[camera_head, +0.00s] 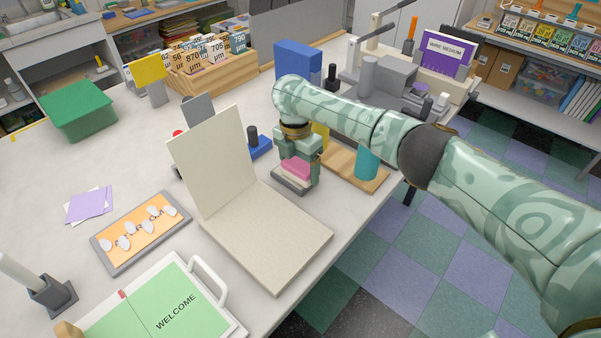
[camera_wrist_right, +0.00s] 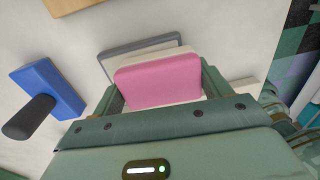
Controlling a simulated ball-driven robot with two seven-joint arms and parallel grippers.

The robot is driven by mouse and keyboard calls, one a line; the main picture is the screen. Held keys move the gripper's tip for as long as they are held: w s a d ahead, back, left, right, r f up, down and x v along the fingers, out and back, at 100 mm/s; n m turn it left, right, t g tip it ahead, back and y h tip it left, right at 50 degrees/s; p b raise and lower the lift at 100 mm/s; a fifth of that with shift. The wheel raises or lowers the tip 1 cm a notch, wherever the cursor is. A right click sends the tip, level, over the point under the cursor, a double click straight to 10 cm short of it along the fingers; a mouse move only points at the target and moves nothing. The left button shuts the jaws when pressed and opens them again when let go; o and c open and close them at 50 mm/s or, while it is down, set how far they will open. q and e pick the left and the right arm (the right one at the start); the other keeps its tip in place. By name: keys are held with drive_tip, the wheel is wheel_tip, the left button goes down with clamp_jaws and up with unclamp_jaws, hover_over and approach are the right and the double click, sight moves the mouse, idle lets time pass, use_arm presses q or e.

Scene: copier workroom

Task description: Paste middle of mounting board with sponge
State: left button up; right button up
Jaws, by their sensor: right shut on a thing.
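The mounting board is cream, with one panel (camera_head: 265,238) flat on the table and the other (camera_head: 213,158) standing up behind it. My right gripper (camera_head: 299,162) is shut on a pink sponge (camera_head: 296,166), just beyond the board's far right edge. The sponge also shows between the fingers in the right wrist view (camera_wrist_right: 160,80). Under or beside it is a shallow grey tray (camera_head: 281,184) with a pale inside; the tray also shows in the right wrist view (camera_wrist_right: 112,58). I cannot tell whether sponge and tray touch. My left gripper is out of view.
A blue block with a dark handle (camera_head: 260,149) stands beyond the tray. A wooden board (camera_head: 343,165) with a teal cylinder (camera_head: 367,160) is right of it. An orange card in a grey frame (camera_head: 145,232) and a green welcome folder (camera_head: 165,305) lie left of the mounting board.

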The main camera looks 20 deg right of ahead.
wheel_tip(320, 180, up, 7)
drive_tip(key=p, duration=0.5)
drive_tip(key=shift+p, duration=0.35)
idle(0.4)
